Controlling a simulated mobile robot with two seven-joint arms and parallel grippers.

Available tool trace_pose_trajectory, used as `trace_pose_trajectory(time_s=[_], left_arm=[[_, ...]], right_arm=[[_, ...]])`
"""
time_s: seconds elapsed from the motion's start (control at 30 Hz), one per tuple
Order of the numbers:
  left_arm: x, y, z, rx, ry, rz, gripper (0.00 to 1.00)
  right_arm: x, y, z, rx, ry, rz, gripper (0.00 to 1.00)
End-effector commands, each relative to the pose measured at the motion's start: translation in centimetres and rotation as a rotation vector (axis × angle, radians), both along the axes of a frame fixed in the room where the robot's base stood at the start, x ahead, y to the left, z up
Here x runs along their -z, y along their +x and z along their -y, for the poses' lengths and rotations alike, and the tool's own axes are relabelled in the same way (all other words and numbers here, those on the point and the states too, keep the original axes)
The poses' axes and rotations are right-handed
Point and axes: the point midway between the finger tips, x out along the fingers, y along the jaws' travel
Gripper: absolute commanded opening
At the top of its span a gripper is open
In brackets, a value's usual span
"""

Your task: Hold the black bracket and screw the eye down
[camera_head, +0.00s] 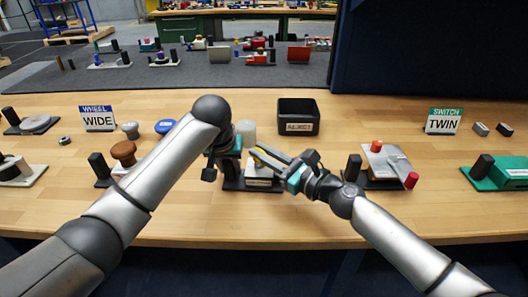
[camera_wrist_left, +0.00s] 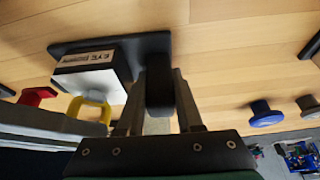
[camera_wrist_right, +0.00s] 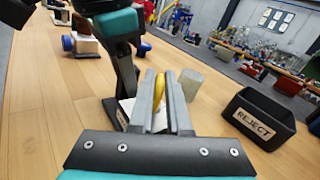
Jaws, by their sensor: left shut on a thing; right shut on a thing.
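The black bracket (camera_wrist_left: 158,85) is an upright post on a dark base plate that also carries a white block (camera_head: 263,176) labelled EYE. My left gripper (camera_head: 226,160) is shut on this post; its fingers lie on either side of it in the left wrist view. The yellow eye (camera_wrist_left: 90,107) is a ring at the white block. My right gripper (camera_head: 262,155) reaches in from the right and is shut on the eye, which shows between its fingers in the right wrist view (camera_wrist_right: 160,88). The eye's lower end and thread are hidden.
A black REJECT bin (camera_head: 298,117) and a pale cylinder (camera_head: 245,131) stand behind. A brown knob fixture (camera_head: 123,154) is to the left. A fixture with red knobs (camera_head: 385,163) is close to my right arm. The front of the wooden bench is clear.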

Motion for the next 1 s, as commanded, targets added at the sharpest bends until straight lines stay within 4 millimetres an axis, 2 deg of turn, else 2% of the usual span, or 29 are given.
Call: trace_pose_trajectory(time_s=[0.03,0.67,1.0], left_arm=[[0.68,-0.42,-0.09,0.004,0.008,-0.019,0.00],[0.67,-0.45,0.06,0.005,0.004,-0.019,0.00],[0.68,-0.43,0.06,0.003,0.004,-0.019,0.00]], right_arm=[[0.14,0.01,0.03,0.026,-0.006,0.003,0.00],[-0.31,-0.28,-0.47,0.357,0.013,0.009,0.00],[-0.24,-0.38,-0.79,0.620,0.013,0.006,0.00]])
